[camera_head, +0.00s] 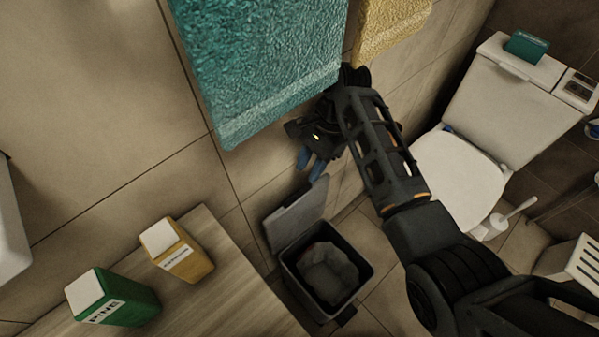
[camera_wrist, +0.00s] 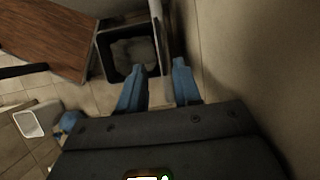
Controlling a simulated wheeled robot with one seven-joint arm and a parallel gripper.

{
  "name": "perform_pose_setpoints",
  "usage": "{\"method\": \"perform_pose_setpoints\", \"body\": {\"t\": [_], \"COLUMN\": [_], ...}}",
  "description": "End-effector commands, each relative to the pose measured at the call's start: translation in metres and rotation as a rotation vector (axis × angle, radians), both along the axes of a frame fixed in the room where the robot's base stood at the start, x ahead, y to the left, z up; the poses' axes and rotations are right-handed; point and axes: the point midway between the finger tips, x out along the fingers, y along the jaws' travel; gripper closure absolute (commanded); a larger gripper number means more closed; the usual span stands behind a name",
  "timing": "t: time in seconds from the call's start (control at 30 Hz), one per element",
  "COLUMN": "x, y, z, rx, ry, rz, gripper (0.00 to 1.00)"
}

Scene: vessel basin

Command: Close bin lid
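The bin (camera_head: 363,271) is a dark grey square bin on the floor with a crumpled grey liner inside. Its lid (camera_head: 297,216) stands up, tilted back on the wall side, so the bin is open. My gripper (camera_head: 310,164) is above the lid's upper edge, close to the wall, with its blue fingers pointing down. In the wrist view the two fingers (camera_wrist: 159,65) are apart with nothing clearly held. The bin (camera_wrist: 104,60) is beyond the fingertips, and the lid shows nearly edge-on beside it. Whether a finger touches the lid cannot be told.
A teal towel (camera_head: 262,65) and a yellow towel (camera_head: 388,22) hang above my arm. A wooden surface (camera_head: 225,290) left of the bin bears a green box (camera_head: 125,298) and a yellow box (camera_head: 180,250). A toilet (camera_head: 465,175) and brush (camera_head: 500,220) are at the right.

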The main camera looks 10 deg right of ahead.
Motion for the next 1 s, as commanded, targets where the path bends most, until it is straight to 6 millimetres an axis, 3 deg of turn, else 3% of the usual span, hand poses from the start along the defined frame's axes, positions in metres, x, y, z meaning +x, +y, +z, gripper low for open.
{"method": "perform_pose_setpoints", "body": {"t": [0.6, 0.93, 1.0], "x": [-0.015, -0.016, -0.016], "y": [0.023, 0.025, 0.025], "z": [-0.067, -0.071, -0.071], "rx": [-0.001, -0.001, -0.001], "ry": [0.000, -0.001, -0.001], "rz": [0.000, 0.000, 0.000], "gripper": [0.67, 0.67, 0.72]}}
